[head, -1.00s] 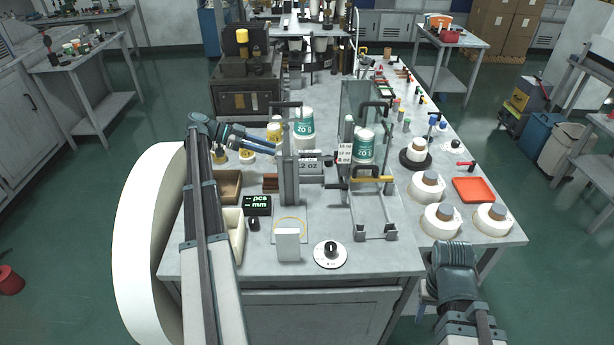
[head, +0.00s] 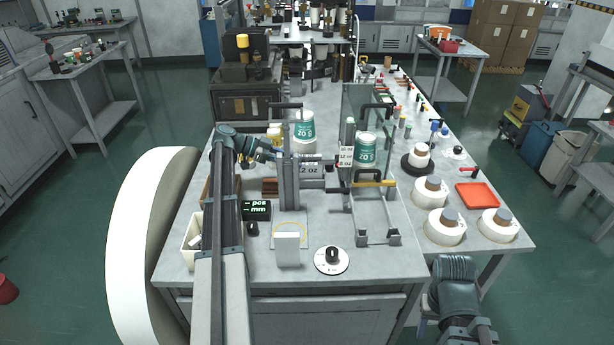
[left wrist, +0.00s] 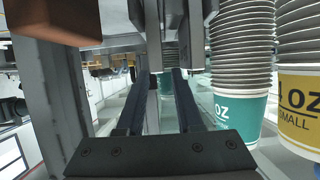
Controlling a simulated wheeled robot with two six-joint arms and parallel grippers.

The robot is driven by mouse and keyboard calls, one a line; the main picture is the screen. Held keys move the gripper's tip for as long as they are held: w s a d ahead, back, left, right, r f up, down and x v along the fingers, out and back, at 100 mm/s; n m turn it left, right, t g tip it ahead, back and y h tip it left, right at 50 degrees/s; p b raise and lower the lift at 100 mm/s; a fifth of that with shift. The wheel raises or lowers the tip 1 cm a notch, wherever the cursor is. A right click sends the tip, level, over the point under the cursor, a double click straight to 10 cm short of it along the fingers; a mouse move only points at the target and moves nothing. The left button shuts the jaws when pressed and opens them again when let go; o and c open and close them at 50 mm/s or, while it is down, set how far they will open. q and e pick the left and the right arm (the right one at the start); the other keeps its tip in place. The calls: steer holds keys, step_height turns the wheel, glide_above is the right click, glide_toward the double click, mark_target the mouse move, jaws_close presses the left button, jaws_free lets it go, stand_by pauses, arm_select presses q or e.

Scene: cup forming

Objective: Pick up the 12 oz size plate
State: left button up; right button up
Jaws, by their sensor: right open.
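The size plate (head: 312,171), a pale tag whose visible lettering reads "2 oz", is on the grey forming stand, just right of its upright post (head: 290,180). The post hides its left end. My left gripper (head: 278,157) is at the left side of the post, close to it and level with the plate's upper edge. In the left wrist view its two dark fingers (left wrist: 160,95) are apart with a gap between them. I cannot make out the plate in that view. My right arm shows at the lower right, but its fingers are hidden.
Stacked cups with green labels (head: 303,128) and (head: 365,148) stand behind the stand. A frame with a yellow bar (head: 374,184) stands to the right. A white block (head: 287,250) and dial (head: 332,260) are in front. An orange tray (head: 477,195) lies at the right.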

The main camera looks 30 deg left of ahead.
mark_target(307, 167)
arm_select(q)
steer(key=b+x, duration=0.1)
steer(key=x, duration=0.1)
steer(key=b+x, duration=0.1)
steer(key=x, duration=0.2)
steer(key=shift+s+f, duration=0.2)
steer(key=shift+f, duration=0.05)
steer(key=shift+w+d, duration=0.1)
steer(key=shift+d, duration=0.05)
jaws_close()
